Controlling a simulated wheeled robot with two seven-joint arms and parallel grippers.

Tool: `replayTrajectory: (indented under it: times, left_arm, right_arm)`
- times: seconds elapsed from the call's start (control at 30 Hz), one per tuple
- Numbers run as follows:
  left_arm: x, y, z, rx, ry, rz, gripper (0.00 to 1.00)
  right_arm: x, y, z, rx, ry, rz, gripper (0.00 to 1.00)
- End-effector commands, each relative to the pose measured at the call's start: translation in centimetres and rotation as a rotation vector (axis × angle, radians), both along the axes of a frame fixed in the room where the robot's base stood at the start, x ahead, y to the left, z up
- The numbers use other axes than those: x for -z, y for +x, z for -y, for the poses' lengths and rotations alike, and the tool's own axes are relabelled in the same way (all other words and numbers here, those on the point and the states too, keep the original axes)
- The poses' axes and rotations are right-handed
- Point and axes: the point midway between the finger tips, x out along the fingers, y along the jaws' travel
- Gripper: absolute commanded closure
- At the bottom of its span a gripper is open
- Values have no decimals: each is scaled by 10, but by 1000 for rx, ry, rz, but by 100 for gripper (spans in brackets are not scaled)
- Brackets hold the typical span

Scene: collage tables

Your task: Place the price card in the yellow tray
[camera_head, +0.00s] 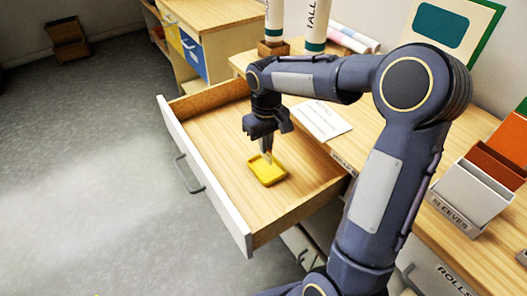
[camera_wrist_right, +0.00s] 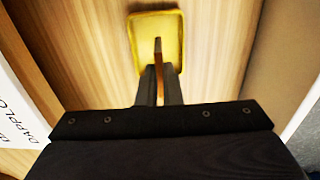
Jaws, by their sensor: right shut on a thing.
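The yellow tray (camera_head: 276,179) lies on the wooden floor of the open drawer, and it also shows at the top of the right wrist view (camera_wrist_right: 140,30). My right gripper (camera_head: 266,151) points down just above the tray. It is shut on a thin piece (camera_wrist_right: 158,56), seen edge-on in the right wrist view, that I take for the price card. The card's lower end is over the tray in both views; I cannot tell whether it touches the tray floor. The card's face and print are hidden. My left gripper is not in view.
The drawer (camera_head: 215,125) has raised walls around the tray, with bare floor on its left. A printed white sheet (camera_head: 322,118) lies on the table behind. White tubes (camera_head: 314,28) stand at the back. Boxes (camera_head: 470,195) stand on the table at the right.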

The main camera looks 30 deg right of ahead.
Motion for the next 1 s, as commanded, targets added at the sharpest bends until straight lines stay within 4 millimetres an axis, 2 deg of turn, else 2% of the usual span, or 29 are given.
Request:
replayTrajectory:
  times: [0.27,0.5,0.87,0.9,1.0]
  left_arm:
    - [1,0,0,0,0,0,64]
    - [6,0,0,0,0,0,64]
    - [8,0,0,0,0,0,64]
    - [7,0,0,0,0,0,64]
    - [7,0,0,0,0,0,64]
  right_arm:
    - [18,14,2,0,1,-1,100]
    - [50,16,3,0,1,-1,100]
    - [54,16,2,0,1,1,100]
    - [53,16,2,0,1,1,92]
    - [53,16,2,0,1,1,78]
